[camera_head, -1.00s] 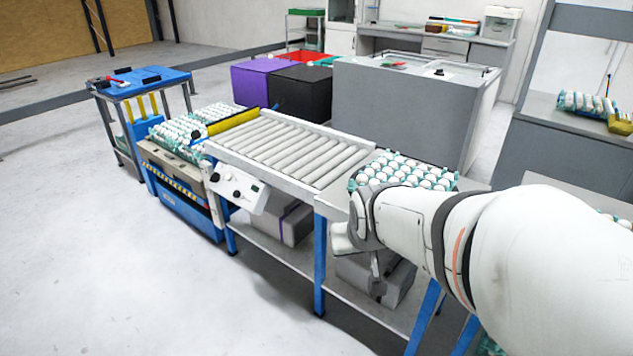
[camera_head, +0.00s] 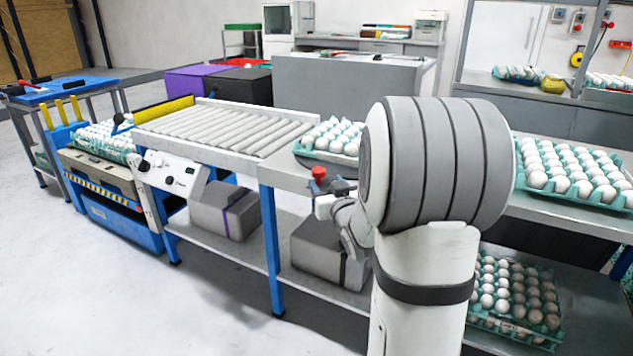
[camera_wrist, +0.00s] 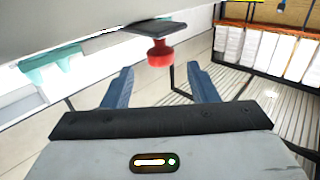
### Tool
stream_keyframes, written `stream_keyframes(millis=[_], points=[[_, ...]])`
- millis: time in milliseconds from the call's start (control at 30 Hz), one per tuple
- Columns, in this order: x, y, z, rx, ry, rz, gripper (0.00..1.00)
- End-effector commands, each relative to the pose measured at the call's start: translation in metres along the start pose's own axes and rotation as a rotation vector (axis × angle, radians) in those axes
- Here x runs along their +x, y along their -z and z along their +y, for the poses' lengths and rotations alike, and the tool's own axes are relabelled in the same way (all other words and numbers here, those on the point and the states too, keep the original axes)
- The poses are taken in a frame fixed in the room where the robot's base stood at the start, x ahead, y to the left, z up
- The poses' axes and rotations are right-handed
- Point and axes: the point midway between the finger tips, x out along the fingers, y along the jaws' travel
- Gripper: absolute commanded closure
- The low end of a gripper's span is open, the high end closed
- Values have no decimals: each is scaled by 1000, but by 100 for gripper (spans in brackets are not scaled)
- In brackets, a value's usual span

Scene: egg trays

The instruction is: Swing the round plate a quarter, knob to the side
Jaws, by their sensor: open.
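The round plate (camera_head: 302,155) shows as a dark rim under a tray of white eggs (camera_head: 338,138), at the right end of the roller table; my arm hides much of it. Its red knob (camera_head: 318,175) is at the plate's near edge, facing the front. In the wrist view the red knob (camera_wrist: 160,53) hangs under a dark bracket (camera_wrist: 158,28), ahead of and between the fingers. My gripper (camera_wrist: 162,82) is open and empty, its two blue fingers apart, short of the knob. In the head view it is partly hidden by my wrist.
The roller conveyor (camera_head: 225,128) lies left of the plate, with a control box (camera_head: 172,174) at its front. An egg tray (camera_head: 575,170) stands on the right table, and another (camera_head: 510,300) lies below. Grey boxes (camera_head: 325,250) sit on the lower shelf. Floor at left is clear.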

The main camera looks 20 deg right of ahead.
Motion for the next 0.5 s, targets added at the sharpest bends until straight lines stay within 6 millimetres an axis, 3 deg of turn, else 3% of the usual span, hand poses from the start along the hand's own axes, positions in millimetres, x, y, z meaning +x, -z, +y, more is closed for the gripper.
stream_keyframes(millis=[300,500], points=[[50,-2,0,0,0,-3,47],[65,0,0,0,-1,-3,47]])
